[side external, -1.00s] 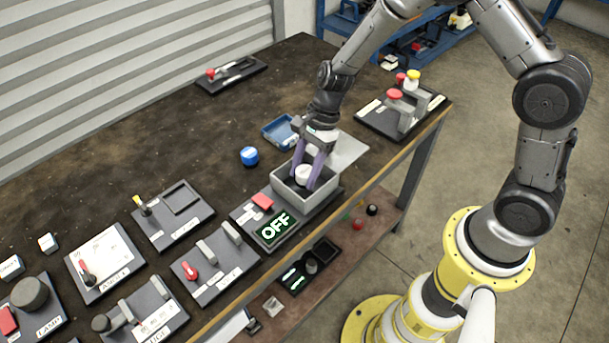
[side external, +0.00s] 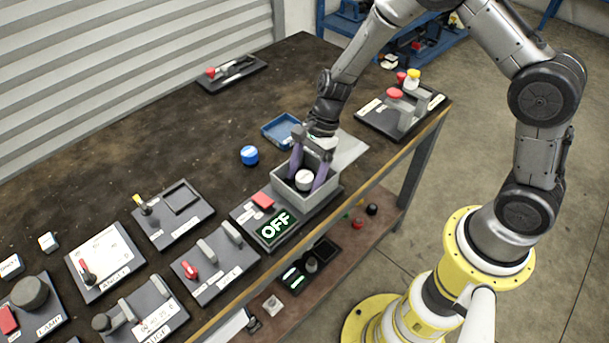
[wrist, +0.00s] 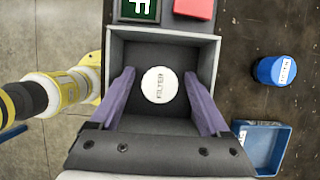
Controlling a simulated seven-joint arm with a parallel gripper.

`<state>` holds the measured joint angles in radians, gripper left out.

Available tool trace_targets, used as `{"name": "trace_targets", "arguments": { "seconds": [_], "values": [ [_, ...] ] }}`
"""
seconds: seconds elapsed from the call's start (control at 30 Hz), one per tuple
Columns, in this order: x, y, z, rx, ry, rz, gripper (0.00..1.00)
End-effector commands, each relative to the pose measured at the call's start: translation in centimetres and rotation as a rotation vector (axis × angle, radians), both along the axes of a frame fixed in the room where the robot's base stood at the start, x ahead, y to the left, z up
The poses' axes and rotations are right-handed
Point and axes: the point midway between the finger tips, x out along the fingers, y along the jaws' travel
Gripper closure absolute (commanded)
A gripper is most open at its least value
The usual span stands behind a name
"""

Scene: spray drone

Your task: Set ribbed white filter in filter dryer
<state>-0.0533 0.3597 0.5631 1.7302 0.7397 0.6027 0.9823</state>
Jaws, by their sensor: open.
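The white filter (side external: 304,179) is a small round piece lying inside the grey open box of the filter dryer (side external: 325,204). In the wrist view the filter (wrist: 159,85) shows its top with the word FILTER, near the middle of the box floor. My gripper (side external: 309,180) is at the box with its purple fingers open, one on each side of the filter. In the wrist view both fingers are apart from the filter, with dark floor between. The dryer's front has a red button (side external: 262,200) and a display (side external: 275,227) reading OFF.
A blue round cap (side external: 249,155) and a blue tray (side external: 270,131) are behind the dryer. Several dark panels with switches and levers fill the table's near left. A panel with red and yellow knobs (side external: 405,106) stands at the right. The table's back middle is clear.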

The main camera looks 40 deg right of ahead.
Motion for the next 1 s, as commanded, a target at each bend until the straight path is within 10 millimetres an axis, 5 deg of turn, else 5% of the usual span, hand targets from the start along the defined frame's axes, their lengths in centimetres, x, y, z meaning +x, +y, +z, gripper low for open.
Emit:
{"name": "trace_targets", "arguments": {
  "seconds": [0.17,0.63,1.0],
  "values": [
    [0.1,-0.4,1.3,0.0,-0.004,0.0,0.2],
    [0.1,-3.9,9.6,-0.001,-0.003,-0.002,0.2],
    [0.0,-4.6,11.5,-0.001,-0.002,0.002,0.2]
  ]
}}
